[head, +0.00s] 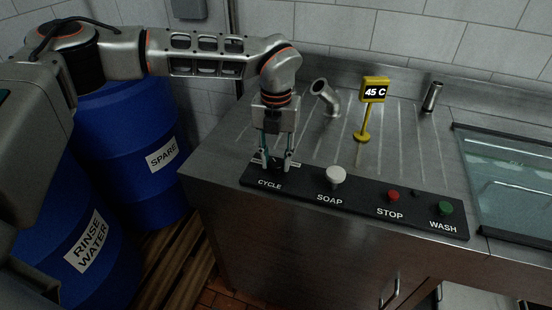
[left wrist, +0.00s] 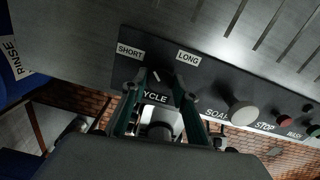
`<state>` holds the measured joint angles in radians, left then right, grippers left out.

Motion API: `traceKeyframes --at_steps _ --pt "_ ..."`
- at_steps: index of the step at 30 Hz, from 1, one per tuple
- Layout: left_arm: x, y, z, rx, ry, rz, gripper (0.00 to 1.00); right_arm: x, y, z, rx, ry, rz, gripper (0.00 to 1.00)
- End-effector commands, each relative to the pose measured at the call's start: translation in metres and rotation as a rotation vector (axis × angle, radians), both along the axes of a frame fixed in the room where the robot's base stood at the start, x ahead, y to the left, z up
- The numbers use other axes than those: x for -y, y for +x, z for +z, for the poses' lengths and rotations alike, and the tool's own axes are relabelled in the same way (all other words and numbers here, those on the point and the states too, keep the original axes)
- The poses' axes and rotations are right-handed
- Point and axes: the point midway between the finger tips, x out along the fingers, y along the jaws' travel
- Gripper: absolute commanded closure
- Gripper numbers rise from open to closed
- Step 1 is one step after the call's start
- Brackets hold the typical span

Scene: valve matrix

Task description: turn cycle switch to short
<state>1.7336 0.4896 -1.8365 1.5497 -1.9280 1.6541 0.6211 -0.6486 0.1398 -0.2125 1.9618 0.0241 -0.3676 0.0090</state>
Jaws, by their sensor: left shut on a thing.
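The black control panel (head: 362,204) lies along the front edge of the steel counter. Its cycle switch is a dark knob (left wrist: 157,78) above the word CYCLE in the left wrist view. The SHORT label (left wrist: 130,50) is at the knob's upper left and the LONG label (left wrist: 188,58) at its upper right. A small white mark on the knob shows between the labels; its exact setting is hard to tell. My left gripper (head: 277,165) points down at the panel's left end, its fingers shut on the knob from both sides. In the head view the fingers mostly hide the knob.
To the right on the panel are the white soap knob (head: 336,175), red stop button (head: 393,196) and green wash button (head: 446,208). Blue barrels (head: 125,130) stand left of the counter.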

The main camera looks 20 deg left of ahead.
Motion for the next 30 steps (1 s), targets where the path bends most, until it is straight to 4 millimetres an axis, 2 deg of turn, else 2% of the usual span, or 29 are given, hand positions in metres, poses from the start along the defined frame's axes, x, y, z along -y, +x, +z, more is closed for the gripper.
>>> traceKeyframes --at_steps 10,11,12,13,24,26,30 --pt "0.000 0.000 0.000 -0.001 0.000 0.005 0.93 0.000 0.000 0.000 0.000 0.000 0.000 0.60" --pt "0.000 0.000 0.000 -0.001 0.000 0.005 0.67 0.000 0.000 0.000 0.000 0.000 0.000 0.60" --pt "0.000 0.000 0.000 -0.001 0.000 0.005 0.56 0.000 0.000 0.000 0.000 0.000 0.000 0.60" --pt "0.000 0.000 0.000 -0.001 0.000 0.005 0.55 0.000 0.000 0.000 0.000 0.000 0.000 0.60" --pt "0.000 0.000 0.003 0.000 0.000 0.003 0.55 0.001 0.000 -0.001 -0.001 -0.004 0.001 0.60" --pt "0.000 0.001 0.007 0.002 -0.001 0.003 0.55 0.001 0.000 0.000 -0.001 -0.003 0.000 0.60" --pt "0.000 0.001 0.029 0.004 -0.001 0.004 0.55 0.001 0.000 0.000 -0.001 -0.001 0.000 0.60"
